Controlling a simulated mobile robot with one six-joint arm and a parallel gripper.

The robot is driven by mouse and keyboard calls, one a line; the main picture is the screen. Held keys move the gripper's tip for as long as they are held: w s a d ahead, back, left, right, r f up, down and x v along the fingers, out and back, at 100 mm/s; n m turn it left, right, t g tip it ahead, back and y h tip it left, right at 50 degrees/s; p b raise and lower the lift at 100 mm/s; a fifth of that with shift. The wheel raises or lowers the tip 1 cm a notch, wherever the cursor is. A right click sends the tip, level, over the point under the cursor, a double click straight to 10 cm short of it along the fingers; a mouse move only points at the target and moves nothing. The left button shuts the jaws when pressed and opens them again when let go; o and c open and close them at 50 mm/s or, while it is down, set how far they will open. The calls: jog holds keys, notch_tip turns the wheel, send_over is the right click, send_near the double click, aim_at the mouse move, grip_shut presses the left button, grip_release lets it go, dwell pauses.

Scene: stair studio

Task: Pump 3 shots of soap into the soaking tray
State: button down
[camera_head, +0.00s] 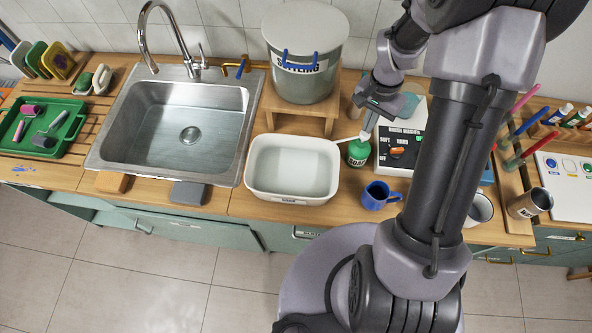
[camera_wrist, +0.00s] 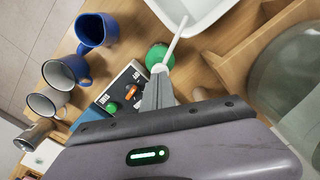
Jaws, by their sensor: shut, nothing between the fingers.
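The soaking tray (camera_head: 260,180) is a white rectangular basin on the wooden counter, holding pale clear liquid; its corner shows in the wrist view (camera_wrist: 212,22). The green soap bottle (camera_head: 358,153) stands just right of it, with a white spout reaching toward the tray; it also shows in the wrist view (camera_wrist: 155,57). My gripper (camera_head: 366,130) is shut and empty, pointing down at the top of the soap pump. In the wrist view my fingers (camera_wrist: 160,80) are together right by the pump head. They hide part of it, and I cannot tell whether they touch it.
A blue mug (camera_head: 378,196) stands in front of the soap bottle. A brush washer box (camera_head: 402,150) with knobs is close on the right. A large grey settling pot (camera_head: 303,55) stands on a wooden stand behind. The sink (camera_head: 180,115) is left of the tray.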

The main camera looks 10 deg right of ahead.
jog(key=shift+f, duration=0.1)
dwell(0.5)
jog(key=shift+f+b, duration=1.45)
jog(key=shift+r, duration=0.15)
jog(key=shift+r+p, duration=1.15)
jog(key=shift+r, duration=0.25)
jog(key=shift+f, duration=0.2)
